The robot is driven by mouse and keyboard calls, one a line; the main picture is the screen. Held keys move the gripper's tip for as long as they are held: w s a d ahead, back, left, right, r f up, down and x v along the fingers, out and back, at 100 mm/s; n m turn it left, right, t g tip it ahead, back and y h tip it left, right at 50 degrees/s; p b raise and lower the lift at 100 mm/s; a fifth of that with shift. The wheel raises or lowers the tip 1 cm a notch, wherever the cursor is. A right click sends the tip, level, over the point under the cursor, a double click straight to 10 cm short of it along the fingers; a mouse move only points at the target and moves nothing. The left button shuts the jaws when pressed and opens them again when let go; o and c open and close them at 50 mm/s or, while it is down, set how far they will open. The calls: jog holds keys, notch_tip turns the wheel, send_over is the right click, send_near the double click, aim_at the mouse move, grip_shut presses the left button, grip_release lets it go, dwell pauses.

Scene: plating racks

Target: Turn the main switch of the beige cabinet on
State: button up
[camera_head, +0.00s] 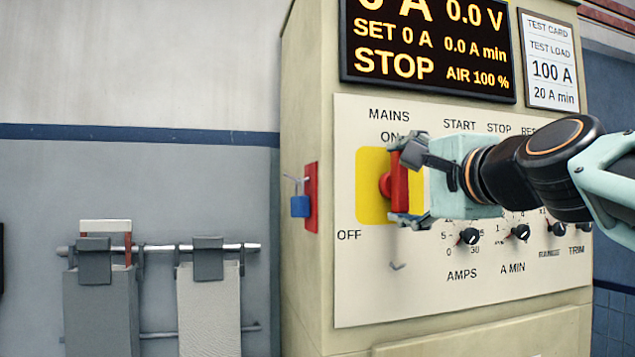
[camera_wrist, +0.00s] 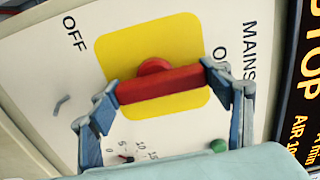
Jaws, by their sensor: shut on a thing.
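The beige cabinet (camera_head: 305,100) fills the middle and right of the head view. Its main switch is a red handle (camera_head: 399,186) on a yellow plate (camera_head: 370,163), marked MAINS, with ON above and OFF at the lower left. The handle stands about vertical, its upper end near ON; it also shows in the wrist view (camera_wrist: 160,86). My gripper (camera_head: 412,184) comes from the right, with one finger at the handle's upper end and one at its lower end. In the wrist view my fingers (camera_wrist: 161,90) clasp both ends. The fingers partly cover the ON label.
The display (camera_head: 430,50) reads STOP, 0 A and 0.0 V. Small black knobs (camera_head: 468,236) and buttons lie near or behind my arm. A blue padlock (camera_head: 300,206) hangs on a red plate on the cabinet's left side. A rail (camera_head: 160,247) with hanging grey pieces is at left.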

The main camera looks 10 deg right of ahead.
dwell(0.5)
jog(key=o, duration=1.2)
jog(key=shift+c, duration=0.2)
jog(key=shift+s, duration=0.15)
jog(key=s, duration=1.1)
jog(key=shift+s+d, duration=0.2)
jog(key=shift+s, duration=0.2)
